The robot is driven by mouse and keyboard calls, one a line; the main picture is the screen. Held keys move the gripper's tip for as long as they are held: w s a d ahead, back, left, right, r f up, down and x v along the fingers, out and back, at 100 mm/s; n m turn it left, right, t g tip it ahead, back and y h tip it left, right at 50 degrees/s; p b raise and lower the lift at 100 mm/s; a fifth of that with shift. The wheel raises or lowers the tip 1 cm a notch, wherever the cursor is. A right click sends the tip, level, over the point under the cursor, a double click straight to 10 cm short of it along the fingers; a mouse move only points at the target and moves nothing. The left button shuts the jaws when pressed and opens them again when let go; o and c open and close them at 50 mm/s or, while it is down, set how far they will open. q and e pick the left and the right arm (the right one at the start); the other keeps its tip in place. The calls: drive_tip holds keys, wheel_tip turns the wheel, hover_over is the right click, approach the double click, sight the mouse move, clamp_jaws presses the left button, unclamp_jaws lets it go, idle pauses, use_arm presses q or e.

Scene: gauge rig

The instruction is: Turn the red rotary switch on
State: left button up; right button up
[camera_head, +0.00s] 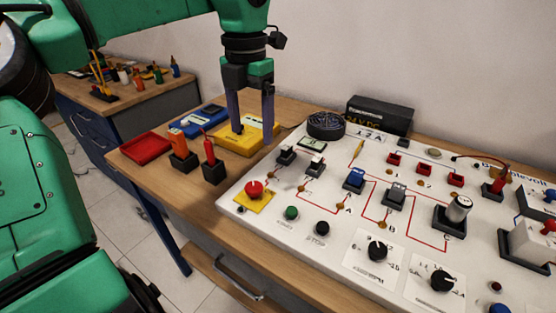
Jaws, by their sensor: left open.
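A red knob (254,188) sits on a yellow square plate at the near left corner of the white panel (275,216). It is the only red knob I make out on a plate of this kind; its turned position is too small to read. My left gripper (252,132) is open and points down over the yellow meter (238,143), behind and above the red knob and apart from it. Nothing shows between its fingers. Whether the fingertips touch the meter, I cannot tell. My right gripper is not in view.
A green button (291,213), a black button (322,228) and black dials (377,250) stand right of the knob. Red and orange-handled tools stand in black holders (214,172) on its left. A red tray (146,148) lies at the table's left edge. A black box (380,114) is behind.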

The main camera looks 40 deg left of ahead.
use_arm(q)
hover_over(253, 186)
drive_tip(key=f, duration=0.7)
drive_tip(key=shift+s+d, duration=0.1)
drive_tip(key=shift+s, duration=0.15)
drive_tip(key=f, duration=0.7)
drive_tip(key=shift+w, duration=0.25)
clamp_jaws()
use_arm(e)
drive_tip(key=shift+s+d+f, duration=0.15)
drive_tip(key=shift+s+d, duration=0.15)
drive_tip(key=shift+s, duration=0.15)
